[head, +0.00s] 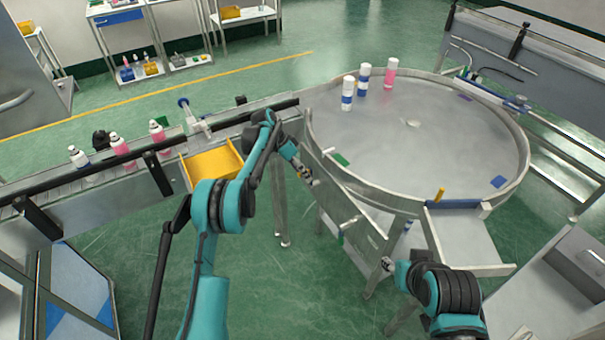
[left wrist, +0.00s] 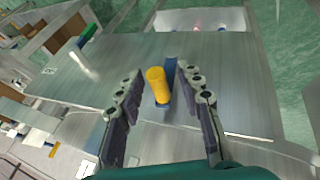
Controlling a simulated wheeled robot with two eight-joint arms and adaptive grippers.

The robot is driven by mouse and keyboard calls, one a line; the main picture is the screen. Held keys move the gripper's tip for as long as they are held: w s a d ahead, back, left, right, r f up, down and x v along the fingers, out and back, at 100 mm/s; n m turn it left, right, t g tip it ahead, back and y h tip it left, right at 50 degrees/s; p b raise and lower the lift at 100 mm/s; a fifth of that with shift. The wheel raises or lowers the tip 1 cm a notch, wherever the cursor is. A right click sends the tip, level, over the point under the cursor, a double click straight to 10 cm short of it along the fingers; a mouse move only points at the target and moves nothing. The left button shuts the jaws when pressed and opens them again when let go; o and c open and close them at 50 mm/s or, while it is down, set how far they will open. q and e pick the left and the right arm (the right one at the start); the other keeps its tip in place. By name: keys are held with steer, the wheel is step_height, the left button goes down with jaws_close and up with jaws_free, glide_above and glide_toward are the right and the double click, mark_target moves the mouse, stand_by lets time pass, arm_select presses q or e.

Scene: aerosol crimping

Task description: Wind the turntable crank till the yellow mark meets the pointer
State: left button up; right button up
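The round grey turntable (head: 420,120) stands at right in the head view, with a green patch (head: 340,159), a blue patch (head: 498,182) and a purple patch (head: 465,98). An upright yellow knob (head: 440,195) rises beside a blue bar (head: 458,204) at its front edge; I take these for the crank. My left gripper (head: 305,174) is left of the turntable, apart from the knob. In the left wrist view its fingers (left wrist: 167,135) are open, and a yellow knob (left wrist: 157,86) shows between them, untouched. My right gripper (head: 388,265) is below the turntable, its fingers unclear. I cannot identify the pointer.
Several cans (head: 347,93) stand at the turntable's back. A conveyor (head: 62,188) with several bottles runs in from the left, beside a yellow bin (head: 213,163). A grey shelf (head: 465,238) juts out in front of the turntable. Green floor is clear behind the conveyor.

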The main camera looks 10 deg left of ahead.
arm_select(q)
steer(key=v, duration=1.2)
stand_by(0.5)
